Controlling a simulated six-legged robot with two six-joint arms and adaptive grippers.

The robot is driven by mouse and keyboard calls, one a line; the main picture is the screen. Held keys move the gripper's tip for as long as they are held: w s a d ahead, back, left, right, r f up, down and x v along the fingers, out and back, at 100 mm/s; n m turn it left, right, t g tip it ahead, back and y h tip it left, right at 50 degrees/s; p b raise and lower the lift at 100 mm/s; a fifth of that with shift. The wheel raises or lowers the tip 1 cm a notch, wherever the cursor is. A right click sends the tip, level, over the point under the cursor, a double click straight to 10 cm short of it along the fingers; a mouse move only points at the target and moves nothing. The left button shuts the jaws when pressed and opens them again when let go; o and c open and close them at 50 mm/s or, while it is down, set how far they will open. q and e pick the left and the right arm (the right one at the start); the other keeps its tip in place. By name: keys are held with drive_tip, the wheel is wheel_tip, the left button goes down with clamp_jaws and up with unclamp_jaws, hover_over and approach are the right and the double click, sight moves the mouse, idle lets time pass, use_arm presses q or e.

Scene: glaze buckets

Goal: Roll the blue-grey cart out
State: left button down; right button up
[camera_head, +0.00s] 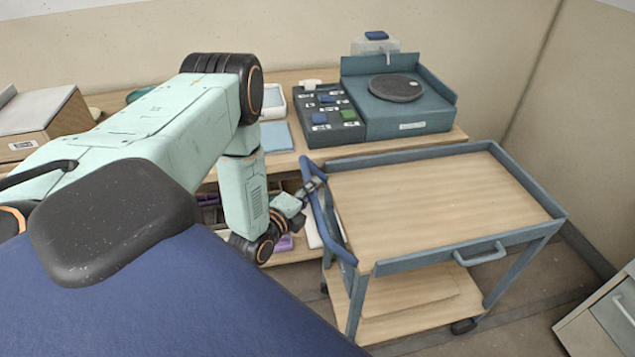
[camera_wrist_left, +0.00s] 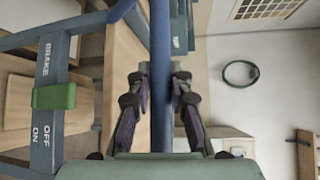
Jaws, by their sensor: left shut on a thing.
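The blue-grey cart (camera_head: 440,200) has a bare wooden top, a lower shelf and a side pull. It stands at the right of the head view, beside the long bench. Its blue push handle (camera_head: 326,212) is on its left end. My left gripper (camera_head: 313,187) is shut on this handle; in the left wrist view the bar (camera_wrist_left: 161,75) runs between the fingers (camera_wrist_left: 160,105). A green brake lever (camera_wrist_left: 54,96) shows on the cart's frame, between the words BRAKE and OFF/ON. My right gripper is out of view.
The bench behind holds a turntable unit (camera_head: 398,88), a dark button box (camera_head: 332,118) and a blue pad (camera_head: 276,137). A cabinet (camera_head: 605,315) stands at lower right, near the right wall. Some floor is bare in front of the cart.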

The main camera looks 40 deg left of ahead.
use_arm(q)
drive_tip(key=shift+w+d, duration=0.1)
drive_tip(key=c, duration=1.3)
unclamp_jaws()
drive_tip(key=shift+c, duration=0.2)
drive_tip(key=shift+o, duration=0.7)
drive_tip(key=s+d+r, duration=0.1)
drive_tip(key=s, duration=1)
drive_tip(key=shift+s+d+r, duration=0.3)
drive_tip(key=shift+s+r, duration=0.05)
drive_tip(key=shift+s, duration=0.05)
